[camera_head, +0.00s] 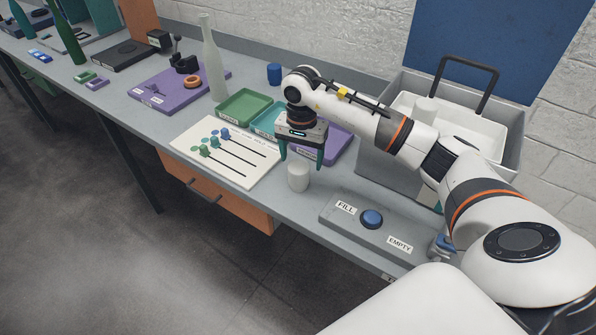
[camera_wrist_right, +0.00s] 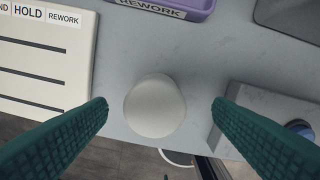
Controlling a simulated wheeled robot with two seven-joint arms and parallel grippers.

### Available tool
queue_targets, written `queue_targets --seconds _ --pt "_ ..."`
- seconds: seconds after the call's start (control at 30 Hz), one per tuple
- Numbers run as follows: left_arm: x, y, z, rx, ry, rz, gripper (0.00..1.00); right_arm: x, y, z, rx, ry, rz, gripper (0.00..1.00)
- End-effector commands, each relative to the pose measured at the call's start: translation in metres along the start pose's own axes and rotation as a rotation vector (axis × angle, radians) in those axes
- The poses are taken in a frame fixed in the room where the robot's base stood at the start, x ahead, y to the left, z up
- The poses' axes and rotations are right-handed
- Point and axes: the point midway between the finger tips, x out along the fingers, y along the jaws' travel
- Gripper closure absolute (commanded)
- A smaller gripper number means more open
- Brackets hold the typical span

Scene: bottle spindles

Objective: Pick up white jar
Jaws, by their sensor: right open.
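The white jar (camera_head: 298,177) stands upright on the grey bench, between the spindle board and the FILL/EMPTY panel. In the right wrist view the white jar (camera_wrist_right: 154,106) shows from above as a round top. My right gripper (camera_head: 302,160) hangs over it, fingers pointing down. In the right wrist view its green fingers are open, one on each side of the jar and apart from it. A second white cylinder (camera_head: 425,109) stands in the white tray inside the grey bin. My left gripper is not in view.
A white board (camera_head: 225,153) with dark slots and coloured knobs lies left of the jar. The FILL/EMPTY panel (camera_head: 373,222) with a blue button is to the right. A green tray (camera_head: 243,107) and a tall pale bottle (camera_head: 213,65) stand behind. The bench's front edge is close to the jar.

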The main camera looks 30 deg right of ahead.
Motion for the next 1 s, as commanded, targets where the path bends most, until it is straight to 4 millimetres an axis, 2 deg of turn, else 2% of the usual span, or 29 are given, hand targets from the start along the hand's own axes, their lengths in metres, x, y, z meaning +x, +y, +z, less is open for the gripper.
queue_targets --seconds 0.17,0.27,0.4,0.53,0.8,0.87,1.0 --pt "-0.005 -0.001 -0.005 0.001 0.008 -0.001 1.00 0.013 0.000 -0.001 0.000 0.001 0.000 0.25" --pt "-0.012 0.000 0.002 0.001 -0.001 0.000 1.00 0.022 0.001 -0.004 0.000 0.004 0.000 0.25" --pt "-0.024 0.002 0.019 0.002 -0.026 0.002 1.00 0.043 0.002 -0.009 0.000 0.006 -0.002 0.25" --pt "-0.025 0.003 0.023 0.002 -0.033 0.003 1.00 0.059 0.002 -0.007 0.001 0.003 0.001 0.25" --pt "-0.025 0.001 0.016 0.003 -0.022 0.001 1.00 0.065 0.002 -0.006 0.001 -0.001 0.002 0.25" --pt "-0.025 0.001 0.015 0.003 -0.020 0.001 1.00 0.064 0.002 -0.006 0.001 -0.001 0.002 0.31" --pt "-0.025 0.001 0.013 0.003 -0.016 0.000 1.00 0.064 0.002 -0.006 0.000 -0.001 0.002 0.54"
